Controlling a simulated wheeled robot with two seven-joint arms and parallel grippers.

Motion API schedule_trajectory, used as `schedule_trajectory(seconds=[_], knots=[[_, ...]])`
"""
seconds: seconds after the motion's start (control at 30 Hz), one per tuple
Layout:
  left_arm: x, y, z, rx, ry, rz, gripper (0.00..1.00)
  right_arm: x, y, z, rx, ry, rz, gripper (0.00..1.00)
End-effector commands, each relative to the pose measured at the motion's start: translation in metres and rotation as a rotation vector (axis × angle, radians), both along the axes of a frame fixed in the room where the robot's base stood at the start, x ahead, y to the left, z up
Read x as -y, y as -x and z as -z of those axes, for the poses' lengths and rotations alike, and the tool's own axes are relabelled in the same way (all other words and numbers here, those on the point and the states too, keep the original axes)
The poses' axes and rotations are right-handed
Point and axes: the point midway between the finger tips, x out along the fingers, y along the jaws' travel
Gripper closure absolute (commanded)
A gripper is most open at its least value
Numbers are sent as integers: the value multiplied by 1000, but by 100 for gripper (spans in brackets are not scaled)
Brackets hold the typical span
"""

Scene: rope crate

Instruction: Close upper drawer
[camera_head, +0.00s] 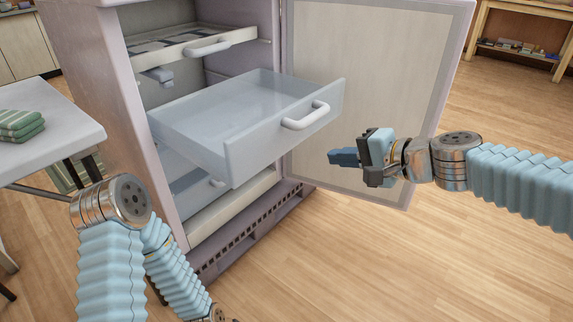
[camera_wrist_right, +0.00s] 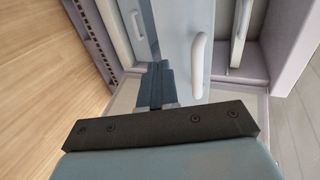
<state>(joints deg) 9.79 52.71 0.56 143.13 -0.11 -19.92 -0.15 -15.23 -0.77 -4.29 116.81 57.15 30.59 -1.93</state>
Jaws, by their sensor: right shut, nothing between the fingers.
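The cabinet looks like an open fridge. A clear bluish drawer (camera_head: 237,135) is pulled far out of it at middle height, with a white handle (camera_head: 306,116) on its front. Above it a shallow shelf-like tray (camera_head: 190,43) with a white handle sits inside. My right gripper (camera_head: 343,157) is shut and empty, to the right of the drawer front and apart from it. In the right wrist view, its fingers (camera_wrist_right: 156,85) point toward the drawer front, with the handle (camera_wrist_right: 199,66) to their right. My left arm comes in at lower left; its gripper is not clearly visible.
The cabinet door (camera_head: 372,85) stands open behind my right gripper. A lower drawer (camera_head: 196,188) is inside the cabinet. A white table (camera_head: 48,135) with folded green cloths (camera_head: 20,125) stands at left. The wood floor in front is clear.

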Motion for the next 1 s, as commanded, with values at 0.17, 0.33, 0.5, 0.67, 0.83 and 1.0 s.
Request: schedule_trajectory(seconds=[0.17, 0.33, 0.5, 0.67, 0.83, 1.0], knots=[[-1, -1, 9, 1, -1, -3, 45, -4, 12, -40, 56, -96, -25, 100], [-1, -1, 11, 1, -1, -2, 45, -21, 0, -33, 52, -98, -27, 100], [0, -1, 15, 0, 0, -1, 45, -49, -20, -21, 51, -96, -27, 100], [0, 0, 18, -1, 1, -1, 45, -75, -39, -11, 52, -96, -25, 100], [0, 0, 14, -1, 1, -1, 45, -97, -56, -11, 53, -95, -24, 100], [0, -1, 12, 0, 0, -1, 45, -109, -64, -11, 54, -96, -23, 100]])
